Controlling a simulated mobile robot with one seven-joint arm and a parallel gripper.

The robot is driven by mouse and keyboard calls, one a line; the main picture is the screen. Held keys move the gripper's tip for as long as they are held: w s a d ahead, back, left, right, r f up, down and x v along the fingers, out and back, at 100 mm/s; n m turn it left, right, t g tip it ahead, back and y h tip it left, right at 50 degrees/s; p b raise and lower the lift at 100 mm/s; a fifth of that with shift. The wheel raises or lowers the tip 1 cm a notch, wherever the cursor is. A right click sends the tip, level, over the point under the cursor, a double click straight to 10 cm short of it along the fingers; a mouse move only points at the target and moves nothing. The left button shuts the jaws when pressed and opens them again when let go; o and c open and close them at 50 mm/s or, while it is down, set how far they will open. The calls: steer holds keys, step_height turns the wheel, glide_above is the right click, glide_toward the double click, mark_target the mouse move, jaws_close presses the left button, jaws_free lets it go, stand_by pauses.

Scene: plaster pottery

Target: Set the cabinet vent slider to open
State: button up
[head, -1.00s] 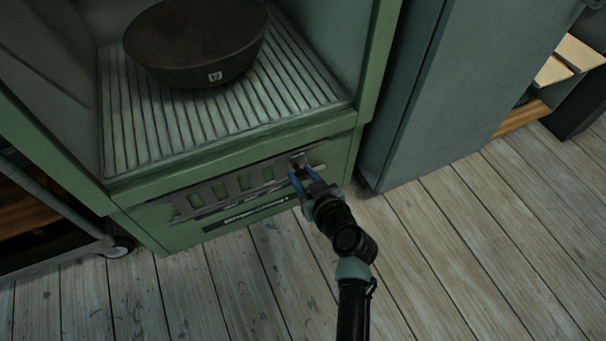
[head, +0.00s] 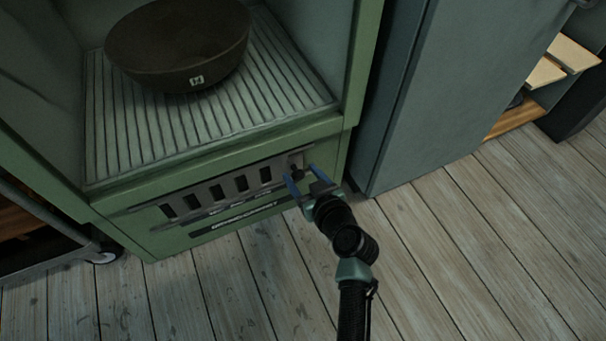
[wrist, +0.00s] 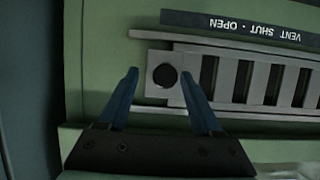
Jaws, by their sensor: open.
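The cabinet vent (head: 220,191) is a grey slotted plate low on the green cabinet front. Its slots look dark in both current views. The slider's round dark knob (head: 297,173) is at the plate's right end in the head view, and at the left end in the wrist view (wrist: 165,76). The label (wrist: 238,27) reads "VENT SHUT · OPEN", upside down there; the knob is toward its OPEN end. My gripper (head: 304,174) is open, its blue fingers at the knob. In the wrist view (wrist: 165,90) the knob shows between the fingers, with gaps on both sides.
A dark bowl (head: 180,45) stands on the ribbed shelf (head: 285,90) above the vent. A grey-blue cabinet (head: 430,100) stands close on the right. A wheeled cart (head: 62,233) is at the left. The plank floor (head: 470,260) in front is clear.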

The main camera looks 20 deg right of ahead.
steer(key=p+v, duration=0.6)
steer(key=v, duration=0.7)
steer(key=shift+w, duration=0.1)
